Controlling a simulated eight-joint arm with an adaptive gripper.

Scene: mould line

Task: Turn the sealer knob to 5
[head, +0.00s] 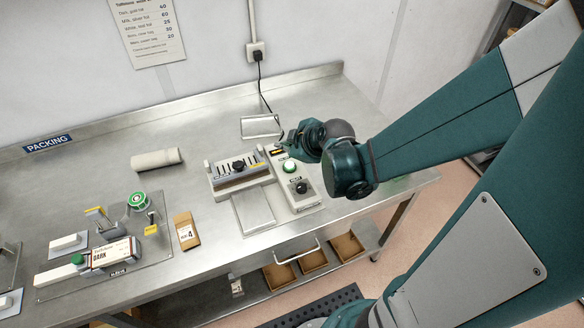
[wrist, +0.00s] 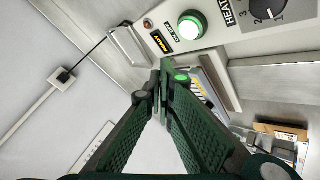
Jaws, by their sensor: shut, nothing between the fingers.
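The sealer (head: 262,185) stands on the steel bench, with a control box on its right side. The black sealer knob (head: 302,187) sits at the front of that box, below a lit green button (head: 289,166). In the wrist view the knob (wrist: 266,9) is cut off at the upper right corner, beside the word HEAT. A few dial numerals show, but I cannot tell its full setting. My gripper (wrist: 165,78) is shut and empty, in front of the box's back end near the READY label (wrist: 160,40), apart from the knob.
A black-handled press bar (head: 238,166) is on the sealer's left. A cable (head: 262,90) runs from the wall socket down behind it. Bench between is clear.

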